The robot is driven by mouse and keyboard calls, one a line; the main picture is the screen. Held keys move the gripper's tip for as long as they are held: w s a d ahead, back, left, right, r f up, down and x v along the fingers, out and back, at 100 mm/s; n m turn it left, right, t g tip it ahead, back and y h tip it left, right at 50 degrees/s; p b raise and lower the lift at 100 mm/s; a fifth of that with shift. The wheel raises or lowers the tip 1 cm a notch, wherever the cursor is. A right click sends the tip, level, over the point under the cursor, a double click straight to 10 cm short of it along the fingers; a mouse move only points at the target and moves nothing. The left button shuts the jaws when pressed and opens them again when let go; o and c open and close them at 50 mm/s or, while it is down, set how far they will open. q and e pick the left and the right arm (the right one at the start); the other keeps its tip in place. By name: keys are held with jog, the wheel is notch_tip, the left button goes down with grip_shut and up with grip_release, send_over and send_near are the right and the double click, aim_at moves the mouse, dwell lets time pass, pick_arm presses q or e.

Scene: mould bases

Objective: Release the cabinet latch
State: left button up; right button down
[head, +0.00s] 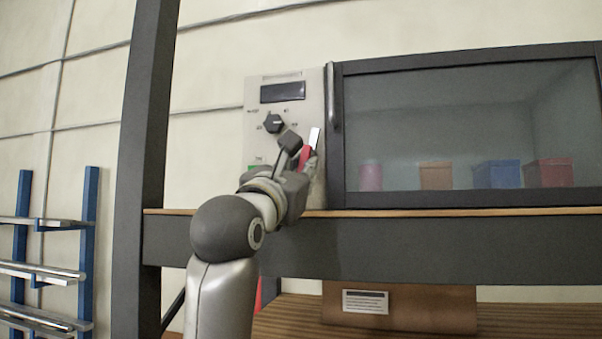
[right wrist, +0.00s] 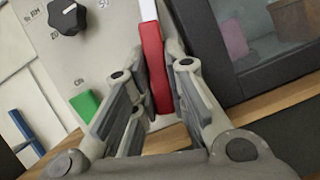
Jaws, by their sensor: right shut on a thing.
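The cabinet (head: 335,175) has a dark-framed glass door and a pale control panel (head: 262,102) on its left. A red latch lever (head: 305,156) with a white upper part (head: 314,138) stands at the panel's right side, beside the door frame. My right gripper (head: 298,150) is at the lever. In the right wrist view its fingers (right wrist: 157,80) are shut on the red lever (right wrist: 153,60), one on each side. The lever's lower end is partly hidden by the fingers. The door appears closed. My left gripper is not in view.
The panel bears a black knob (head: 274,123), a dark display (head: 283,92) and a green button (right wrist: 86,104). A vertical door handle (head: 333,98) is close to the right. Boxes (head: 497,174) stand behind the glass. A dark post (head: 148,120) rises left of the panel.

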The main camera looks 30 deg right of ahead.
jog(key=shift+s+d+f+n+t+y+b, duration=0.15)
jog(key=shift+n+b, duration=0.1)
jog(key=shift+n, duration=0.2)
jog(key=shift+f+n+t+y+b, duration=0.1)
jog(key=shift+n+t+y+b, duration=0.1)
jog(key=shift+n, duration=0.25)
jog(key=shift+s+d+r+n+t+y+b, duration=0.1)
jog(key=shift+n+t+y+b, duration=0.15)
jog(key=shift+n, duration=0.45)
jog(key=shift+s+d+r+n+t+y+b, duration=0.15)
jog(key=shift+n+t, duration=0.15)
jog(key=shift+n, duration=0.4)
jog(key=shift+a+f, duration=0.1)
jog(key=c, duration=1.4)
grip_release()
jog(key=shift+c, duration=0.2)
jog(key=shift+w, duration=0.1)
jog(key=shift+m, duration=0.4)
